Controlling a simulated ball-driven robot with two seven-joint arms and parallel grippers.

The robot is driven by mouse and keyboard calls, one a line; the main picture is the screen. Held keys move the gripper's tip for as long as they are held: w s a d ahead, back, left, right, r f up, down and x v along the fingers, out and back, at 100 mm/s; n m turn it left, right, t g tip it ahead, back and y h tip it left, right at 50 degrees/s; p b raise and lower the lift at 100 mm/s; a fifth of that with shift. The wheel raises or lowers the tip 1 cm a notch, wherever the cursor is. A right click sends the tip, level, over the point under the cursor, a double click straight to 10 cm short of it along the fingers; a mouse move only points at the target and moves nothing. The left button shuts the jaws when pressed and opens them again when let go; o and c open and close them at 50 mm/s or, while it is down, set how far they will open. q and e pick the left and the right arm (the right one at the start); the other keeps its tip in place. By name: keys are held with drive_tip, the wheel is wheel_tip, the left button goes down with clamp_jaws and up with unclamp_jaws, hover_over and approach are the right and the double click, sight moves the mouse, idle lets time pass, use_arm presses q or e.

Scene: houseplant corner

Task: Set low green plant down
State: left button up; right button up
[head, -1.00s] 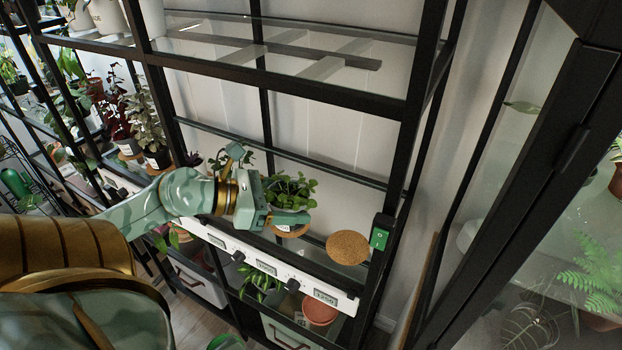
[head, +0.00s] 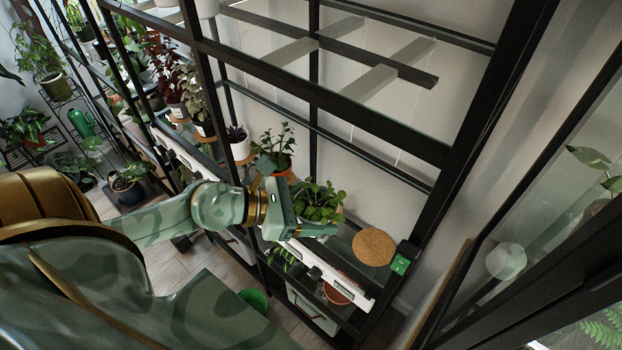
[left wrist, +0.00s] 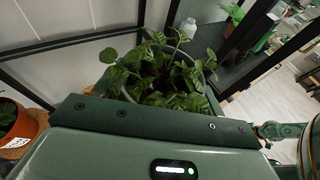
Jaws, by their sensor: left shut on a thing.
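The low green plant (head: 318,199) is a leafy, bushy plant at the end of my left arm. My left gripper (head: 312,229) is shut on it at the shelf's front. In the left wrist view the plant (left wrist: 160,70) stands behind the gripper's edge, with part of a grey pot rim showing. Most of the pot is hidden, and I cannot tell whether it touches the shelf. A round cork mat (head: 373,247) lies bare on the shelf just right of the plant. My right gripper is not in view.
A green tag (head: 400,264) sits on the black post right of the mat. A plant in an orange pot (head: 276,153) stands behind my gripper. A white scale rail (head: 325,271) runs along the shelf front. A terracotta pot (head: 338,290) is below. Glass and bars lie above.

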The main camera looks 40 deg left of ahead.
use_arm(q)
drive_tip(key=w+a+f+b, duration=0.1)
drive_tip(key=w+f+b, duration=0.1)
drive_tip(key=w+f, duration=0.1)
drive_tip(key=w+a+f+b, duration=0.2)
drive_tip(key=w, duration=0.2)
drive_tip(key=w+a+f+b, duration=0.1)
drive_tip(key=w+a+f, duration=0.1)
drive_tip(key=w+f, duration=0.1)
drive_tip(key=shift+w+a+f+b, duration=0.25)
drive_tip(key=shift+w+f+b, duration=0.1)
drive_tip(key=shift+b, duration=0.05)
drive_tip(key=shift+w+a+f, duration=0.1)
drive_tip(key=shift+w+f, duration=0.1)
drive_tip(key=shift+f, duration=0.05)
wheel_tip(320, 180, down, 3)
drive_tip(key=shift+w+f+b, duration=0.1)
drive_tip(key=shift+b, duration=0.45)
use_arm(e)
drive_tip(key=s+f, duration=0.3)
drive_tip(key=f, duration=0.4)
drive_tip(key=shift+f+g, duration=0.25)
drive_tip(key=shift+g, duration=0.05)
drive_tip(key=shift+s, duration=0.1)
use_arm(q)
drive_tip(key=shift+f, duration=0.15)
drive_tip(key=o, duration=1.1)
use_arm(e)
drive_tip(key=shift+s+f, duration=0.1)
